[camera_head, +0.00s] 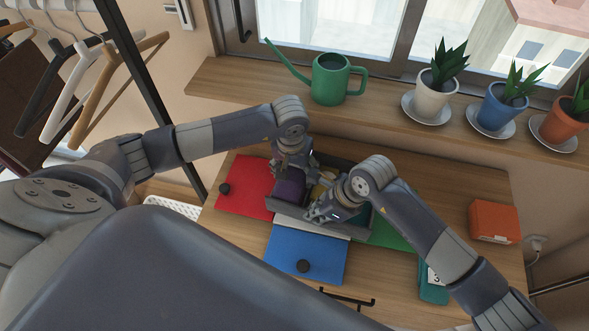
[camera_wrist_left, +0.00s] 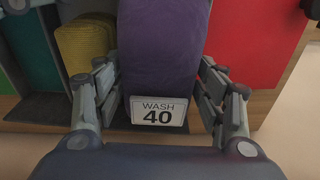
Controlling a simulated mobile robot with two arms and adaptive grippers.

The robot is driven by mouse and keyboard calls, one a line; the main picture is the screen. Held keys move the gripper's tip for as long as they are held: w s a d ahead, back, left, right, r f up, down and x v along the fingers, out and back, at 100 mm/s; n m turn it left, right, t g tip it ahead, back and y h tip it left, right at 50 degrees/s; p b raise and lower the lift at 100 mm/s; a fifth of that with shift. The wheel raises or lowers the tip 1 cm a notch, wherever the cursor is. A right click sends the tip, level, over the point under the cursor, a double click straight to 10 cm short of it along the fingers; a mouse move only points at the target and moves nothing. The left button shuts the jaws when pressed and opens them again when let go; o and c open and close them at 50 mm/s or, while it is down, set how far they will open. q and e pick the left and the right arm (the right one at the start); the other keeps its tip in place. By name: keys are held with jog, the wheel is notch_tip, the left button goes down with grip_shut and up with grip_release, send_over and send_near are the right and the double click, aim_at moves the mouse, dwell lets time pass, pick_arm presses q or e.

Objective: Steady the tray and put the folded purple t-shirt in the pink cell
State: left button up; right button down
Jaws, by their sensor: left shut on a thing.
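The folded purple t-shirt (camera_head: 289,187) is between the fingers of my left gripper (camera_head: 292,168), at the left end of the grey tray (camera_head: 357,227). In the left wrist view the purple t-shirt (camera_wrist_left: 162,50) fills the middle, with a "WASH 40" label on its near end, and the fingers close on it from both sides. I cannot tell whether it rests on the tray floor. My right gripper (camera_head: 316,212) is at the tray's front wall; its fingers are too small to read. A yellow folded item (camera_wrist_left: 82,45) lies in the tray beside the t-shirt. No pink cell can be made out.
A red mat (camera_head: 245,188), a blue mat (camera_head: 305,256) and a green mat (camera_head: 392,236) lie around the tray. An orange box (camera_head: 494,222) stands at the right. A watering can (camera_head: 332,80) and potted plants stand on the sill behind.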

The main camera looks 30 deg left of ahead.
pick_arm(q)
jog(key=shift+f, duration=0.75)
jog(key=o, duration=1.2)
jog(key=shift+o, duration=0.2)
jog(key=shift+r, duration=3)
pick_arm(e)
jog(key=c, duration=1.7)
grip_release()
jog(key=shift+r, duration=0.1)
